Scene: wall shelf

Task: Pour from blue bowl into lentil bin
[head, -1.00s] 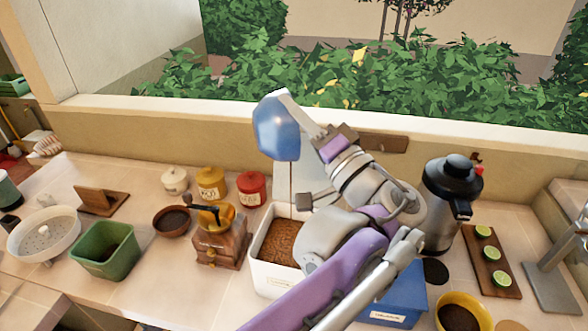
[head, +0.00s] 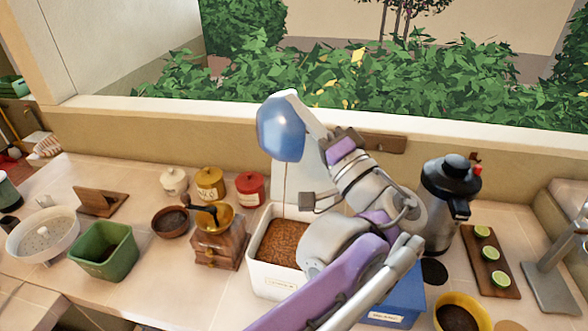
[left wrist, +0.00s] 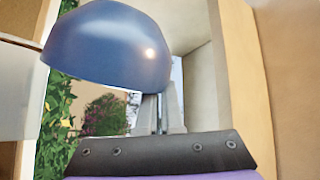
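The blue bowl (head: 282,130) is steeply tilted, high above a white bin (head: 262,274) filled with brown grains (head: 283,243). A thin brown stream (head: 285,187) runs from the bowl down to these grains. The white bin's label is too small to read. My left gripper (head: 308,112) is shut on the bowl's rim. The left wrist view shows the bowl's outside (left wrist: 108,45) at the gripper fingers (left wrist: 160,112); the inside of the bowl is hidden. My left arm covers the right part of the white bin. My right gripper is not in view.
A wooden grinder (head: 218,243) stands just left of the white bin, with several canisters behind it. A blue bin (head: 405,297) is right of it, partly behind my arm.

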